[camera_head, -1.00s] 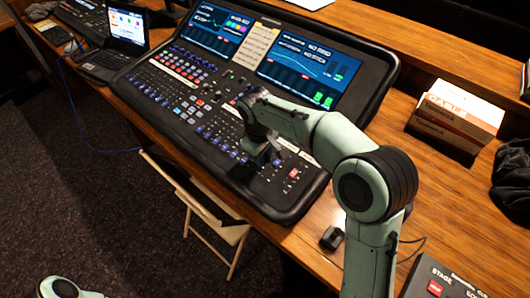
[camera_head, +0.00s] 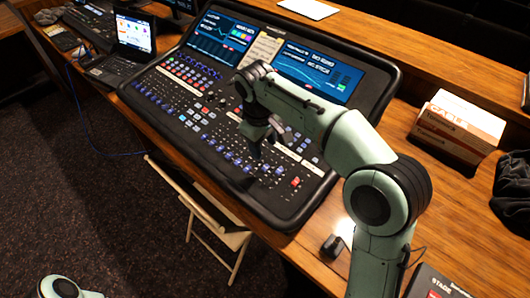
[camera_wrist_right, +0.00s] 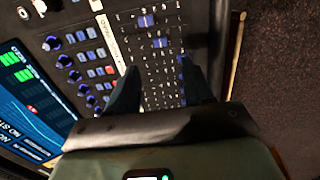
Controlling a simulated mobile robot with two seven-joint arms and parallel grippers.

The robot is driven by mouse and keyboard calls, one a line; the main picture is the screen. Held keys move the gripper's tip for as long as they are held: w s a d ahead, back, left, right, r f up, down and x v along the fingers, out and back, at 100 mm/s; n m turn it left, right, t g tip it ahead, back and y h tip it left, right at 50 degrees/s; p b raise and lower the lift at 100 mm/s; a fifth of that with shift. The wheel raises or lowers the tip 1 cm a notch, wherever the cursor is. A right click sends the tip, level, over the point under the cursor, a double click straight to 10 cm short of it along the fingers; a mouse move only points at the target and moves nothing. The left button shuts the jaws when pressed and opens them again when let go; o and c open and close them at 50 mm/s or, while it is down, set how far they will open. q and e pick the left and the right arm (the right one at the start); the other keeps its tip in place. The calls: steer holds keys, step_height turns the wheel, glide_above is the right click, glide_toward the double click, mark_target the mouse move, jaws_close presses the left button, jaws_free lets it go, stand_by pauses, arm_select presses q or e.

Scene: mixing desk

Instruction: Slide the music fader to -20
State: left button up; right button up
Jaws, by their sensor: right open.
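The mixing desk (camera_head: 190,105) has rows of blue knobs and blue-capped faders. Which fader is the music one I cannot read. My right gripper (camera_head: 255,150) is above the fader area at the desk's lower right, fingers pointing down. In the right wrist view my right gripper (camera_wrist_right: 160,85) is open, with nothing seen held between its dark fingers. Contact cannot be told. My left gripper is out of view.
A laptop (camera_head: 133,38) stands left of the desk. A cardboard box (camera_head: 460,122) and a small black object (camera_head: 332,246) lie on the wooden table to the right. A folding chair (camera_head: 232,238) stands in front. Lit screens (camera_head: 318,70) line the desk's back.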

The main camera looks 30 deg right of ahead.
steer(key=shift+s+a+r+p, duration=0.15)
steer(key=shift+r+p, duration=0.15)
steer(key=shift+r, duration=1.45)
steer(key=shift+f, duration=0.1)
